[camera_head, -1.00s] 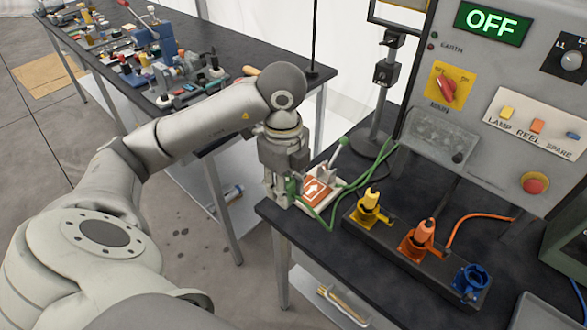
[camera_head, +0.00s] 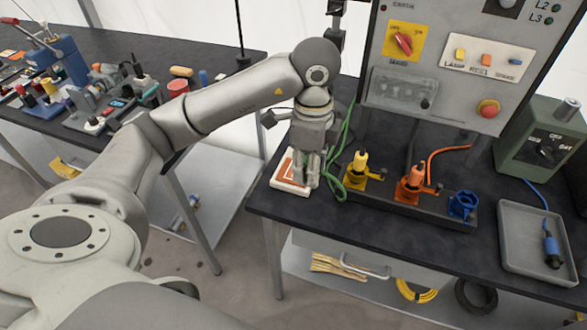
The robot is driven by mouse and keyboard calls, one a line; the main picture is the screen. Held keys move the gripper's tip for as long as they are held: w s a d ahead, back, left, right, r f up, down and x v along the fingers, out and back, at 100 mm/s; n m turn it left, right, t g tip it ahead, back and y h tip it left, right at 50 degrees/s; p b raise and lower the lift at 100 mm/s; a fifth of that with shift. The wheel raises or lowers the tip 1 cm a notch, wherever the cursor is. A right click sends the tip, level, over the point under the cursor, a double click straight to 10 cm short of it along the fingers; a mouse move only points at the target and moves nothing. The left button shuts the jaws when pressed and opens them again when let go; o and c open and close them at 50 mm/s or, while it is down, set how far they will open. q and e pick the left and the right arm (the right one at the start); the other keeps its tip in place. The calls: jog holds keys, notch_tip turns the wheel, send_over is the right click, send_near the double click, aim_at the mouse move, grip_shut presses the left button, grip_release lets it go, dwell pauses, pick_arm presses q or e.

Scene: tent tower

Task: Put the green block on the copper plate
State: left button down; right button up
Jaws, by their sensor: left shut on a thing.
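My left gripper (camera_head: 306,177) points down at the left end of the dark bench and is shut on the green block, which the fingers mostly hide. The copper plate (camera_head: 287,168) is orange-brown and set in a white base near the bench's left corner. The gripper's fingers are at the right part of this plate and cover some of it. I cannot tell whether the block touches the plate. My right gripper is not in view.
A green cable (camera_head: 344,150) loops just right of the gripper. A dark strip with yellow (camera_head: 359,168), orange (camera_head: 414,180) and blue (camera_head: 463,204) connectors lies further right. A control panel (camera_head: 450,62) stands behind. A grey tray (camera_head: 510,262) is at the right.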

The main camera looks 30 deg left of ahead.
pick_arm(q)
jog(key=w+a+f, duration=0.3)
jog(key=a+f, duration=0.1)
jog(key=w+a+f+p, duration=0.1)
jog(key=w+a+f, duration=0.3)
jog(key=shift+w+a, duration=0.2)
jog(key=shift+a, duration=0.1)
jog(key=shift+w+a+f, duration=0.1)
jog(key=shift+a+f, duration=0.05)
jog(key=shift+f, duration=0.1)
jog(key=shift+w+a+f, duration=0.15)
jog(key=shift+f, duration=0.1)
notch_tip(320, 180, down, 3)
jog(key=shift+a+p, duration=0.1)
jog(key=shift+p, duration=0.9)
jog(key=shift+f, duration=0.15)
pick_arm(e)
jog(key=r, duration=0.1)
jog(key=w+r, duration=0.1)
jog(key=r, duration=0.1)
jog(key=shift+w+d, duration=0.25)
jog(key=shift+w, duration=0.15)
pick_arm(q)
jog(key=shift+f, duration=0.1)
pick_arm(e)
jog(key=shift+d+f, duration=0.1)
pick_arm(q)
jog(key=c, duration=1.1)
grip_release()
